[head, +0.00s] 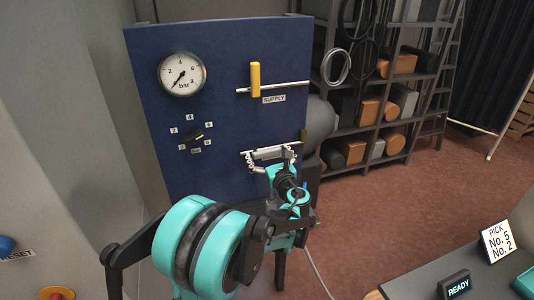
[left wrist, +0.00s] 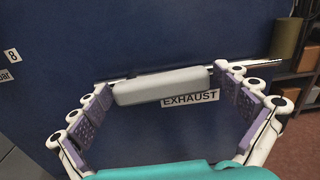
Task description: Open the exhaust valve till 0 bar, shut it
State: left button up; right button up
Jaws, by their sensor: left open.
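A blue panel (head: 225,50) carries the exhaust valve, whose grey handle (left wrist: 160,86) lies along its thin horizontal pipe, above the EXHAUST label (left wrist: 190,99). The grey handle also shows in the head view (head: 268,153). My left gripper (left wrist: 160,95) is open, its fingers spread at the two ends of the handle; I cannot tell whether they touch it. The pressure gauge (head: 183,74) at the panel's upper left has its needle pointing down-left, near the low end of the scale. My right gripper is not in view.
The yellow supply handle (head: 255,79) stands upright across its pipe above the SUPPLY label. A black knob (head: 196,138) with numbers around it sits below the gauge. Shelves (head: 385,130) with boxes stand to the right. A table (head: 420,285) with signs is at the lower right.

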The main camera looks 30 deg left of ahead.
aim_at(253, 141)
pick_arm(q)
jog(key=c, duration=1.5)
jog(key=shift+c, duration=0.2)
jog(key=shift+r+n, duration=0.1)
jog(key=shift+n, duration=0.2)
jog(key=n, duration=0.1)
jog(key=r+n, duration=0.1)
jog(key=n, duration=0.1)
jog(key=shift+s+a+p, duration=0.1)
jog(key=shift+s+p, duration=0.05)
jog(key=shift+p, duration=0.15)
jog(key=n, duration=0.3)
jog(key=r+n, duration=0.1)
jog(key=shift+s+a+n, duration=0.25)
jog(key=shift+s+n, duration=0.05)
jog(key=shift+n, duration=0.1)
jog(key=n, duration=0.3)
jog(key=s+n, duration=0.1)
jog(key=shift+a+r+n+p, duration=0.3)
jog(key=shift+a+r+p, duration=0.05)
jog(key=shift+a+p, duration=0.05)
jog(key=shift+s+a+r+n, duration=0.1)
jog(key=shift+s+a+n, duration=0.05)
jog(key=shift+n, duration=0.6)
jog(key=shift+s+a+f+n, duration=0.1)
jog(key=shift+s+n, duration=0.05)
jog(key=shift+n, duration=0.55)
jog(key=shift+s+a+r+n, duration=0.1)
jog(key=shift+s+a+n, duration=0.05)
jog(key=shift+n, duration=0.6)
